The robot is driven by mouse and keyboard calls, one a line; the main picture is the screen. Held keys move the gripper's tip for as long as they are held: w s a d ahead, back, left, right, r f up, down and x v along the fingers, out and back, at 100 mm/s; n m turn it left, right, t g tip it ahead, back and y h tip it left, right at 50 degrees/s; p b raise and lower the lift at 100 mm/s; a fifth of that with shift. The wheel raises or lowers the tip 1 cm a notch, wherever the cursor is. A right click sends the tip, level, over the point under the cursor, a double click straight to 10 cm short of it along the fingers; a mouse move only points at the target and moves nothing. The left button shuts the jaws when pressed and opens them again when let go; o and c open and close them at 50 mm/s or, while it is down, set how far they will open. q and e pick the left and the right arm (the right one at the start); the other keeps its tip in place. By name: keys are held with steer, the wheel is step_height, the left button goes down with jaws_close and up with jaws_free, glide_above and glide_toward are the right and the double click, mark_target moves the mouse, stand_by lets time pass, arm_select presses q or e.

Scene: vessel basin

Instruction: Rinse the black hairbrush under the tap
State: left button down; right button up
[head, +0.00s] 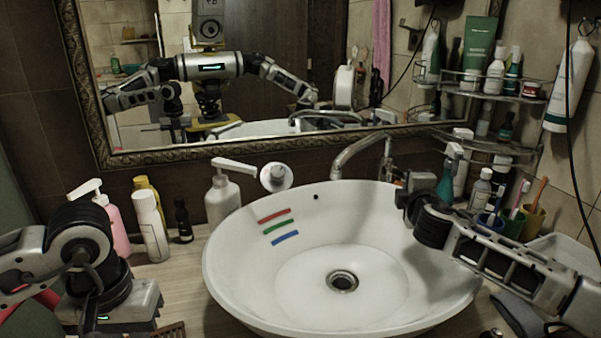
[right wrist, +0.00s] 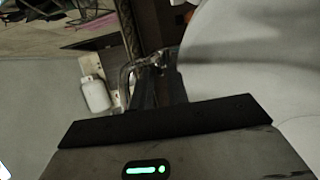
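The white basin (head: 235,285) stands on the counter, with three coloured stripes inside its left wall and a drain in the middle. The metal tap (head: 362,146) rises behind it; metal parts also show in the right wrist view (right wrist: 150,62). My right gripper (head: 405,197) is at the basin's back right rim, close to the tap; its dark fingers (right wrist: 160,90) point at the metal, contact unclear. My left gripper housing (head: 108,305) is low at the left; its fingertips are hidden. I cannot clearly identify the black hairbrush. A dark rounded object (head: 520,316) lies at lower right.
A white pump bottle (head: 221,199), a pink bottle (head: 116,228) and a white bottle (head: 151,227) stand left of the basin. A wire rack (head: 490,90) with toiletries is at the right, above cups with toothbrushes (head: 536,208). A mirror covers the back wall. The basin's inside is clear.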

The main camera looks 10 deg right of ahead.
mark_target(399, 175)
steer(key=shift+x, duration=1.25)
